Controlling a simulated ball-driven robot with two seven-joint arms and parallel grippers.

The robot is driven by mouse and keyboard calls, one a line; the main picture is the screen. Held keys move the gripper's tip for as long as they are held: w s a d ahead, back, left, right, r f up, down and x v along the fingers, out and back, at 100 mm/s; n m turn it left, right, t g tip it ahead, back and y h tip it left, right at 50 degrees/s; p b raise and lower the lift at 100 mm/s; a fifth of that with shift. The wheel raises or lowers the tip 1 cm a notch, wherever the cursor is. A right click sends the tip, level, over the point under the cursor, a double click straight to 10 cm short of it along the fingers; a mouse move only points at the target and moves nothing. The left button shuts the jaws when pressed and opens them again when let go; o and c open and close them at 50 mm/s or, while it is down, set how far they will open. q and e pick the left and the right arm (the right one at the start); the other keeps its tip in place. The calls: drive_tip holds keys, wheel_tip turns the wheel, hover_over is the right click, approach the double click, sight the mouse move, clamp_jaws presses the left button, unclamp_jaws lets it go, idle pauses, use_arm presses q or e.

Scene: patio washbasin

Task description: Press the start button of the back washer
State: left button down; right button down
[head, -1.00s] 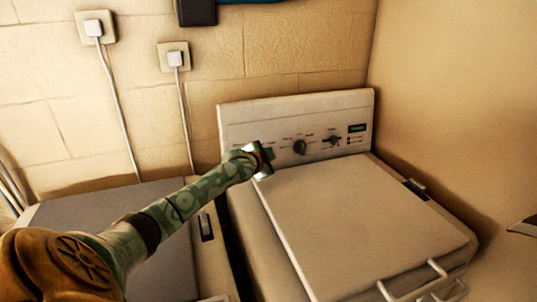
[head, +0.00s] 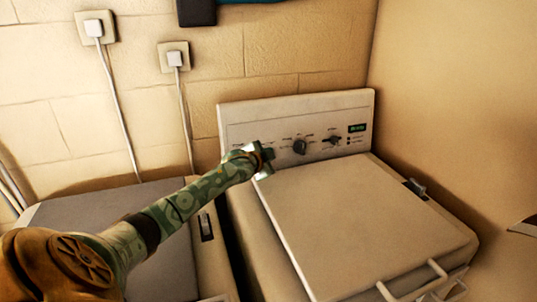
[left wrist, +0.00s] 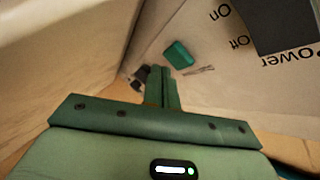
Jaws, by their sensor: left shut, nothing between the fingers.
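The back washer (head: 365,225) is a cream top-loader with its lid down. Its upright control panel (head: 240,122) has dark knobs, small printed labels and a lit green display. In the head view my left gripper (head: 266,161) is at the left part of this panel, hiding what lies behind it. In the left wrist view its fingers (left wrist: 161,88) are shut together with nothing between them. I cannot tell whether the tips touch the panel. My right gripper is not in view.
A second machine with a grey lid (head: 165,260) stands at the left, partly under my left arm. Two wall sockets (head: 96,27) with plugged cords are on the block wall. A plain wall (head: 450,110) closes the right side. The back washer's lid top is clear.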

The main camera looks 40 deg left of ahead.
use_arm(q)
drive_tip(key=shift+a, duration=0.15)
drive_tip(key=shift+w+a, duration=0.2)
drive_tip(key=shift+a, duration=0.05)
